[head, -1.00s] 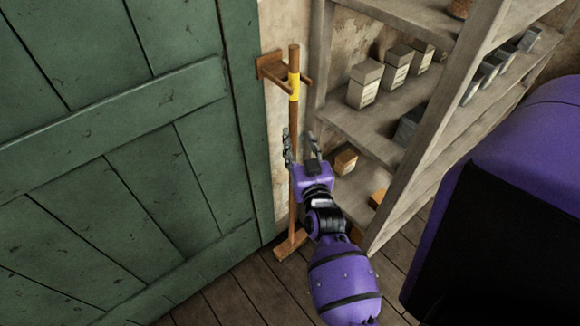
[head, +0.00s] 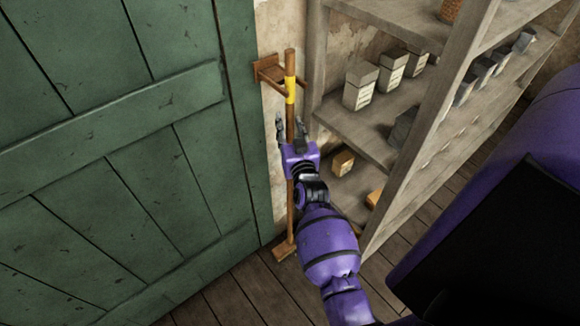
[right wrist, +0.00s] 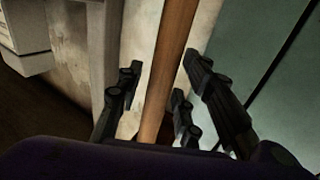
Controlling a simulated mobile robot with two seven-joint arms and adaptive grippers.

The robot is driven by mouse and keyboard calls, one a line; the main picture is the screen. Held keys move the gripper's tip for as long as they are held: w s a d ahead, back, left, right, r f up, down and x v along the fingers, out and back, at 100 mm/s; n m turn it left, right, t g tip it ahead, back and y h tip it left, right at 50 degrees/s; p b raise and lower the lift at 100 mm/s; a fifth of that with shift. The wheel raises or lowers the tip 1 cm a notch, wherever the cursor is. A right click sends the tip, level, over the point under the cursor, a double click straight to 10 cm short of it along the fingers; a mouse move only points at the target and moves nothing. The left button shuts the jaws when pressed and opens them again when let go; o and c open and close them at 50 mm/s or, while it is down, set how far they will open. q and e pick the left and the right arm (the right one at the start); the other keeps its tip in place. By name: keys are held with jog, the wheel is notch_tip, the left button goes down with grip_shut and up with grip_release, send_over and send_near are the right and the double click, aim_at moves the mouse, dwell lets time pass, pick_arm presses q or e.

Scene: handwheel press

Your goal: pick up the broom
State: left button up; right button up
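The broom (head: 290,65) stands upright against the wall between the green door and the shelf, its wooden handle marked with a yellow band. Its top rests at a small wooden wall bracket (head: 268,70), and its head (head: 284,249) is on the floor. My right gripper (head: 290,122) is at the handle below the yellow band. In the right wrist view the handle (right wrist: 168,70) runs between the spread fingers of the gripper (right wrist: 165,95), with a gap visible on both sides. My left gripper is not in view.
A green plank door (head: 120,150) fills the left. A wooden shelf (head: 355,125) with several boxes and tins stands close on the right of the broom. Bare plank floor (head: 245,290) lies in front.

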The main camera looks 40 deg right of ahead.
grip_shut()
jog(key=shift+w+r, duration=0.1)
jog(key=shift+r, duration=0.1)
